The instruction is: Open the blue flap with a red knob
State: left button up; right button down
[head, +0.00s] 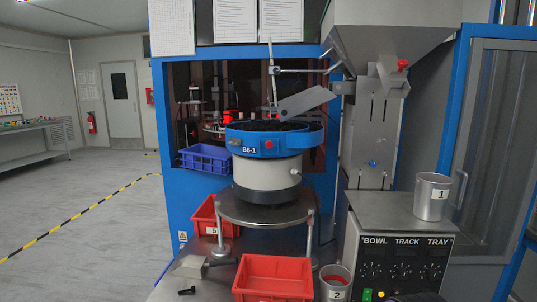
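The blue band (300,143) around the top of the vibrating bowl carries a red knob (268,144) on its front, next to the label B6-1. I take the front part of this band as the blue flap; it sits flush with the rim, and I see no gap. The bowl's cream body (267,171) stands on a round metal table. A second red knob (403,64) is on the metal hopper chute at upper right. Neither of my grippers can be made out in the head view.
A blue crate (206,151) stands left of the bowl. Red bins stand below, one marked 5 (204,207) and one in front (273,258). Metal cups (433,183) and (336,291) stand at right and front. A control box (401,260) stands at right. Floor at left is clear.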

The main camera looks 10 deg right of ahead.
aim_at(267, 146)
jog(key=k, duration=0.5)
jog(key=z, duration=1.3)
jog(key=i, duration=1.15)
jog(key=u, duration=1.5)
